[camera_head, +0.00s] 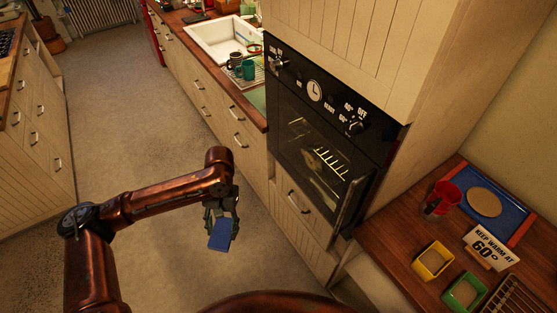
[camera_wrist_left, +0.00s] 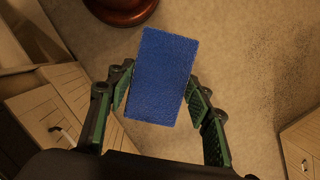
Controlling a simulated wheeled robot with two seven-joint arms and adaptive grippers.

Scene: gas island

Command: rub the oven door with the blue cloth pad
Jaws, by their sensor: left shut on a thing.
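The blue cloth pad (camera_head: 220,236) hangs below my left gripper (camera_head: 221,213) in the head view, over the open floor. In the left wrist view the blue pad (camera_wrist_left: 162,76) sits between the fingers of my left gripper (camera_wrist_left: 160,100), which is shut on it. The black oven (camera_head: 318,125) is built into the tall cabinet, right of the gripper. Its door (camera_head: 320,150) has a dark window with a rack visible inside. The pad is apart from the door. My right gripper is not in view.
A wooden counter (camera_head: 392,245) at right holds a red cup (camera_head: 441,197), a blue tray (camera_head: 510,220), a sign (camera_head: 489,247), a yellow container (camera_head: 433,262) and a green one (camera_head: 464,292). A sink (camera_head: 215,38) and mugs stand beyond the oven. The floor (camera_head: 130,130) at left is clear.

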